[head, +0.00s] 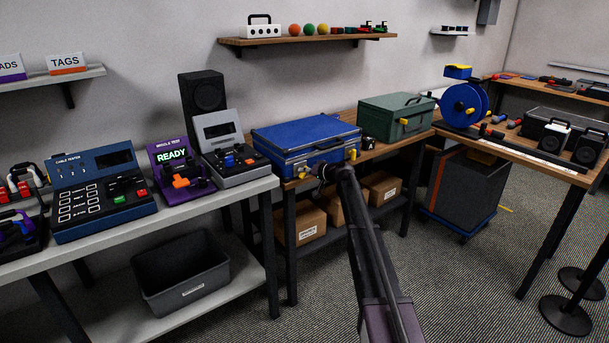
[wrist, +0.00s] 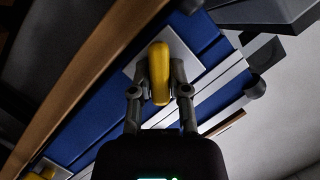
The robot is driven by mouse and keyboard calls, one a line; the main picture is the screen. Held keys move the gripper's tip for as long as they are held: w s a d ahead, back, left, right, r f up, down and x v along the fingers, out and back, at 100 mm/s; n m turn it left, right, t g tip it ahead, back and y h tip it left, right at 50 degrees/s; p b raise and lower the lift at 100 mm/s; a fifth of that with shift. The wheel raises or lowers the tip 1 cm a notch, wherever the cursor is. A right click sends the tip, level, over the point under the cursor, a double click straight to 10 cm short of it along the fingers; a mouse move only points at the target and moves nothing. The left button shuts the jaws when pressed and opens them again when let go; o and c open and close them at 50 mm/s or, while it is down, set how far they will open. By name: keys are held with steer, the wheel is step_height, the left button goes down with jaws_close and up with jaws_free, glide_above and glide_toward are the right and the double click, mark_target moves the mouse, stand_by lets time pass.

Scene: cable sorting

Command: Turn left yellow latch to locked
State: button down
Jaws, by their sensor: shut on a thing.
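A blue case (head: 300,135) with silver edges sits on the wooden bench. Its left yellow latch (head: 303,172) is on the front face, next to my gripper (head: 313,174). In the wrist view, my gripper (wrist: 158,90) has one finger on each side of a yellow latch (wrist: 159,72) on a pale square plate, closed on it. The right yellow latch (head: 351,154) is on the same front face, right of my wrist. Another yellow latch (wrist: 47,172) shows at the lower left edge of the wrist view.
A wooden bench (head: 375,148) carries the blue case, with a green case (head: 396,113) to its right. A grey device (head: 230,150) stands close to its left. Cardboard boxes (head: 305,222) sit on the shelf below. The floor in front is clear.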

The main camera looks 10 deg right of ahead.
steer(key=m+y+b, duration=0.1)
steer(key=m, duration=0.1)
steer(key=m+y+b, duration=0.1)
steer(key=m+b, duration=0.1)
steer(key=shift+d+f, duration=0.1)
steer(key=shift+f, duration=0.2)
steer(key=shift+m+y+b, duration=1)
steer(key=shift+m+b, duration=0.2)
steer(key=shift+m, duration=0.8)
steer(key=shift+r, duration=0.1)
steer(key=c, duration=0.6)
jaws_free()
steer(key=v, duration=1.2)
steer(key=shift+s, duration=0.15)
